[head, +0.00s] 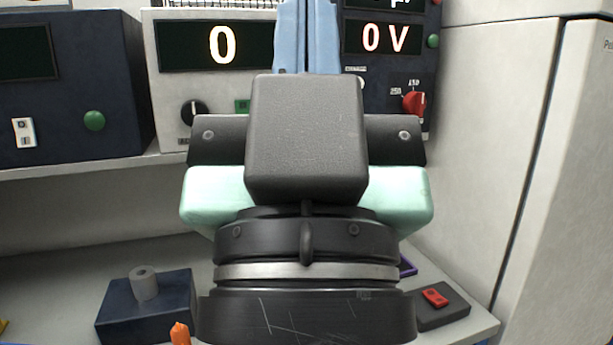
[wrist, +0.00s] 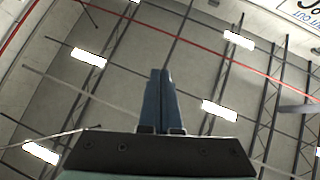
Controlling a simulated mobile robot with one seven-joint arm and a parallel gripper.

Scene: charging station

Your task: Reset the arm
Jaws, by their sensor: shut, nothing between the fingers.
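My gripper (head: 307,38) stands upright in the middle of the head view, with its blue fingers pointing up and pressed together. Nothing is held between them. In the wrist view my gripper (wrist: 160,75) is also shut and points up at the ceiling. The fingers are in front of the instruments on the shelf, and my wrist hides the middle of the table.
A grey instrument (head: 170,75) reads 0, and a dark one (head: 385,75) with a red knob reads 0 V. A dark box (head: 65,60) stands left. Below are a blue block (head: 120,318) with a grey cylinder and a red-switch box (head: 455,308). A white cabinet (head: 490,130) stands right.

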